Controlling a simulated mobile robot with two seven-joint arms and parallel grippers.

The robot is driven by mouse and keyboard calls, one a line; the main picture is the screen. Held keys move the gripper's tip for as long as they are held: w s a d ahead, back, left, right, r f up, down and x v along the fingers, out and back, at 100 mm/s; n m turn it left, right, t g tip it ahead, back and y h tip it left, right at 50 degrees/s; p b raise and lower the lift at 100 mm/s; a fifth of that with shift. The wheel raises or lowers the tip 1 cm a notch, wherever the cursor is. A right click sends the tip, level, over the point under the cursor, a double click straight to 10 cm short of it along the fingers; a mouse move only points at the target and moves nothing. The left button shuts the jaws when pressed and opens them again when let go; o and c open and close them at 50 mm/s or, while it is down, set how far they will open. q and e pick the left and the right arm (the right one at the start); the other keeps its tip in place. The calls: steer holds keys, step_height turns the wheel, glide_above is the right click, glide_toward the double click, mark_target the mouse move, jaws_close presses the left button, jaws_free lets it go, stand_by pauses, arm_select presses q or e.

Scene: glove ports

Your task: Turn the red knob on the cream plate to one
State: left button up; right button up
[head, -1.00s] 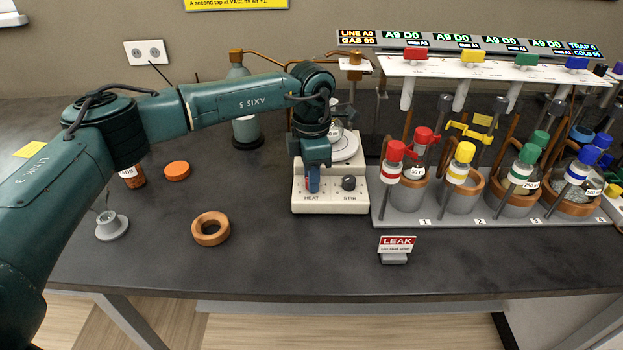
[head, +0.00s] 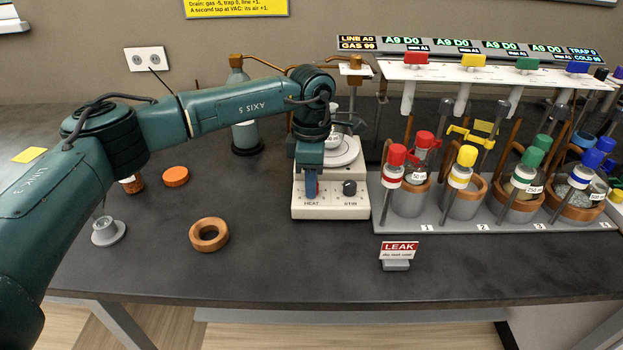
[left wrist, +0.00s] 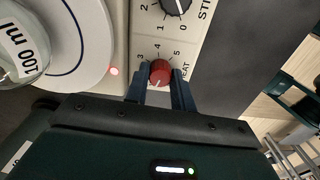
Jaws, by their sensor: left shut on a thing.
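The cream plate (head: 300,208) stands on the bench, with HEAT and STIR marked on its front. Its red knob (left wrist: 160,72) shows in the left wrist view above the HEAT mark, with the printed numbers 3, 4 and 5 in sight around it. My left gripper (left wrist: 159,78) is shut on the red knob, one blue finger on each side. In the head view my left gripper (head: 310,184) points down at the plate's front and mostly hides the knob. Which number the knob points to is not clear. My right gripper is not in view.
The black STIR knob (head: 349,187) sits just right of the gripper. A flask marked 100 ml (left wrist: 18,48) stands on the plate's round top. A rack (head: 440,222) with several capped bottles is at the right. A LEAK sign (head: 398,252) and a brown ring (head: 208,235) lie in front.

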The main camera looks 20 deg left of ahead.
arm_select(q)
steer(key=shift+r, duration=0.1)
steer(key=o, duration=1)
step_height(320, 180, up, 13)
steer(key=shift+r+b, duration=0.1)
steer(key=shift+b, duration=0.3)
